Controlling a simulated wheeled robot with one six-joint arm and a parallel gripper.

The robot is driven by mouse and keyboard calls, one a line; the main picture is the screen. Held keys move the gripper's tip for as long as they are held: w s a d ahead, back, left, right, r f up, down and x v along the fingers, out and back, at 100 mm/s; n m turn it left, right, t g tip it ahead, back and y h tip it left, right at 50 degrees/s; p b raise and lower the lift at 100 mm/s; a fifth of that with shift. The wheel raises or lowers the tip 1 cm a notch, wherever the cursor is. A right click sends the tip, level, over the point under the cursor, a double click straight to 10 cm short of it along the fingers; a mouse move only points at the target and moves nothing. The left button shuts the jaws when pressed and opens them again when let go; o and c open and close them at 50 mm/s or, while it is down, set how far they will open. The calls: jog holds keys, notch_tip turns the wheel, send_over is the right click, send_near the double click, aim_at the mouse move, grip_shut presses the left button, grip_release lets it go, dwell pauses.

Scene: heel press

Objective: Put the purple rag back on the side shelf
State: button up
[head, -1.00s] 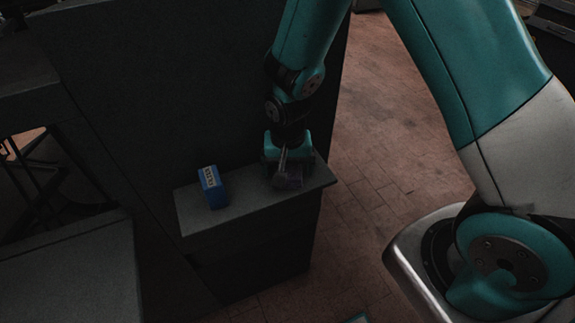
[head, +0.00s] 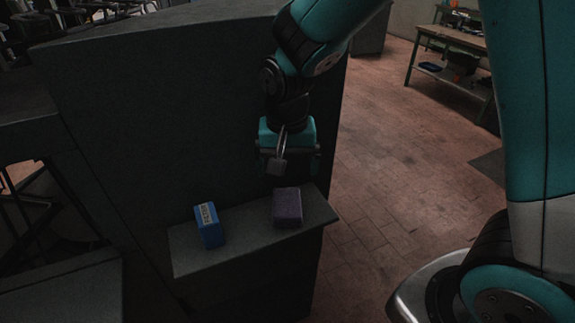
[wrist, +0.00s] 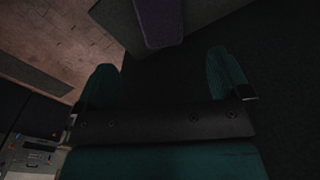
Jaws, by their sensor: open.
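The purple rag (head: 287,207), a small block-like bundle, lies on the side shelf (head: 250,238), toward its right end. My gripper (head: 287,172) is above the rag, apart from it, open and empty. In the wrist view the open fingers of my gripper (wrist: 168,82) show with nothing between them. The rag (wrist: 158,22) lies beyond the fingertips at the top of that view, on the grey shelf (wrist: 115,18).
A blue box (head: 208,226) with a pale label stands on the shelf left of the rag. A tall dark panel (head: 160,110) rises behind the shelf. Open brick-coloured floor (head: 390,150) lies to the right, with a workbench (head: 450,55) far back.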

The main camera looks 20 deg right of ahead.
jog(key=s+a+r+n+y, duration=0.2)
jog(key=s+r+n, duration=0.3)
jog(key=s, duration=0.4)
jog(key=s+a+r+n+y, duration=0.2)
jog(key=s+r+n, duration=0.3)
jog(key=s, duration=0.4)
jog(key=shift+s+a+r+n, duration=0.15)
jog(key=shift+a+r+n, duration=0.15)
jog(key=shift+n, duration=0.6)
